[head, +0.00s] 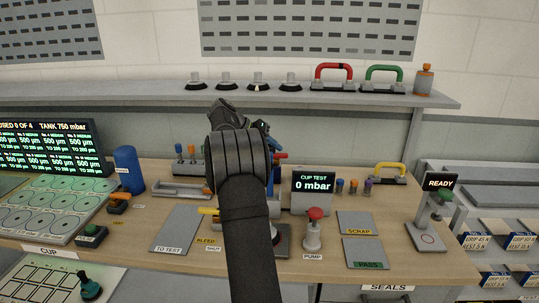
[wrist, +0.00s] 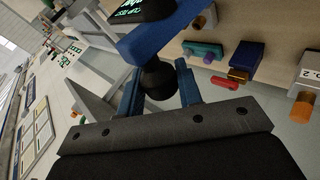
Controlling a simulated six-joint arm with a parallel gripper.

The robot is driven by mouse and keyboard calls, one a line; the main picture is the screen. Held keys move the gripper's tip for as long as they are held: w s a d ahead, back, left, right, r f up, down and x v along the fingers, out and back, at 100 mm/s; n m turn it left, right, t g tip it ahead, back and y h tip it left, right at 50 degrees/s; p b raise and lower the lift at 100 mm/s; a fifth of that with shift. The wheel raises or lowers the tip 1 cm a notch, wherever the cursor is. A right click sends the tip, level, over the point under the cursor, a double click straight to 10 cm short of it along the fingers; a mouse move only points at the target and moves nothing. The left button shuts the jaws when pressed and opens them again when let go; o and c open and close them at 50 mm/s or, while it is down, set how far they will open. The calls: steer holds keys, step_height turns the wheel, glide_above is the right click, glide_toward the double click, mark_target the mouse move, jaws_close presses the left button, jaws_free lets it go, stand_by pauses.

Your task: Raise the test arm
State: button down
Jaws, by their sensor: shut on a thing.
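In the wrist view, my gripper (wrist: 158,88) has its two blue fingers on either side of a round black knob (wrist: 158,77), shut on it. A blue bar (wrist: 160,33) lies just beyond the knob. I take the knob and bar to be the test arm, but how they join is not clear. In the head view, my dark wrist and forearm hide the knob and most of the test station. The cup test display (head: 314,182) reads 0 mbar, just right of my arm.
A red-topped pump button (head: 314,230) stands right of my forearm. Grey SCRAP (head: 355,223) and PASS (head: 365,253) plates lie farther right. A yellow handle (head: 388,172) is at the back. A blue cylinder (head: 128,169) stands left. A shelf (head: 150,100) with cups and handles runs behind.

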steer(key=shift+w+f, duration=0.2)
steer(key=shift+w, duration=0.5)
steer(key=shift+w+f, duration=0.25)
steer(key=shift+w, duration=0.4)
steer(key=shift+w+f, duration=0.2)
steer(key=shift+w, duration=0.5)
steer(key=c, duration=1.1)
jaws_free()
steer(key=shift+a, duration=0.1)
steer(key=shift+o, duration=0.3)
steer(key=shift+r, duration=0.15)
steer(key=v, duration=1.2)
